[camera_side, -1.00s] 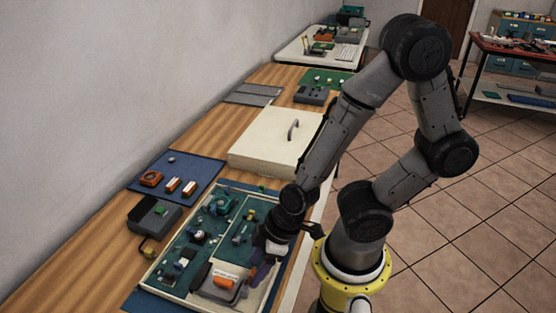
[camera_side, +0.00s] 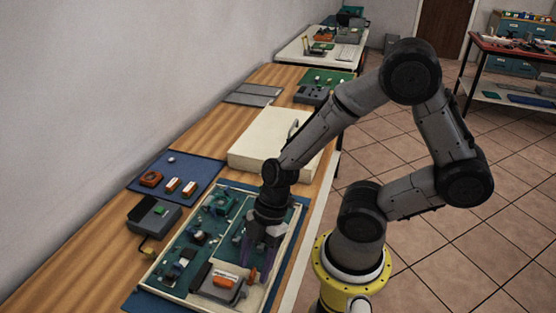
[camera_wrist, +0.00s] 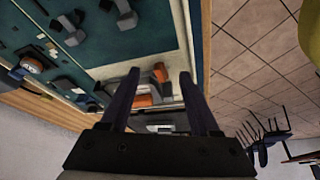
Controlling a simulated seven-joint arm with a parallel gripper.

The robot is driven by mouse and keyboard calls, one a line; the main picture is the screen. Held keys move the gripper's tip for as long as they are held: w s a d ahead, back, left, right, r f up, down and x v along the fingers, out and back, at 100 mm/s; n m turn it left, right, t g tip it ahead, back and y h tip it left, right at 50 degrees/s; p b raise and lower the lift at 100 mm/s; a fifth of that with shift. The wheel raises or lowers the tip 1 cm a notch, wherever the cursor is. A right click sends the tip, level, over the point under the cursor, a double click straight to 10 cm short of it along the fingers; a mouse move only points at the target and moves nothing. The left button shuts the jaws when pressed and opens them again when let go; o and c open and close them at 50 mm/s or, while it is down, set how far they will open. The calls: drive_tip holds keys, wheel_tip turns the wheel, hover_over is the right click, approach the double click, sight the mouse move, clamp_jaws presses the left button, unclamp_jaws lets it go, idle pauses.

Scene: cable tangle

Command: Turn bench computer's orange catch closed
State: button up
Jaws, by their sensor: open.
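The bench computer (camera_side: 165,268) is an open, cream-rimmed case with a teal board inside. A grey unit with an orange block (camera_side: 224,281) lies at its near end. A small orange catch (camera_side: 253,275) stands beside that unit, near the case's right side. It also shows in the wrist view (camera_wrist: 160,72). My gripper (camera_side: 258,268) points down over this end of the case. Its jaws are open, one finger on each side of the small orange catch; I cannot tell whether they touch it. In the wrist view, my gripper (camera_wrist: 157,78) appears to hold nothing.
A cream lid with a handle (camera_side: 262,135) lies behind the case. A blue mat (camera_side: 190,165) with orange parts and a dark grey box (camera_side: 153,215) are to the left. Parts on the board (camera_side: 210,208) stand up near my gripper.

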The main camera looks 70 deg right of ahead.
drive_tip(key=n, duration=0.2)
drive_tip(key=n+g, duration=0.1)
drive_tip(key=n, duration=0.1)
drive_tip(key=shift+w+g, duration=0.2)
drive_tip(key=shift+g, duration=0.1)
drive_tip(key=s+d+r+m+t+h, duration=0.1)
drive_tip(key=d+r+m+t+h, duration=0.1)
drive_tip(key=r+m, duration=0.7)
drive_tip(key=s+d+r+m+t+h, duration=0.2)
drive_tip(key=d+r+m, duration=0.3)
drive_tip(key=r+m, duration=0.5)
wheel_tip(320, 180, up, 4)
drive_tip(key=shift+d+r+t, duration=0.15)
drive_tip(key=shift+d+t, duration=0.05)
drive_tip(key=shift+t, duration=0.6)
drive_tip(key=shift+s, duration=0.1)
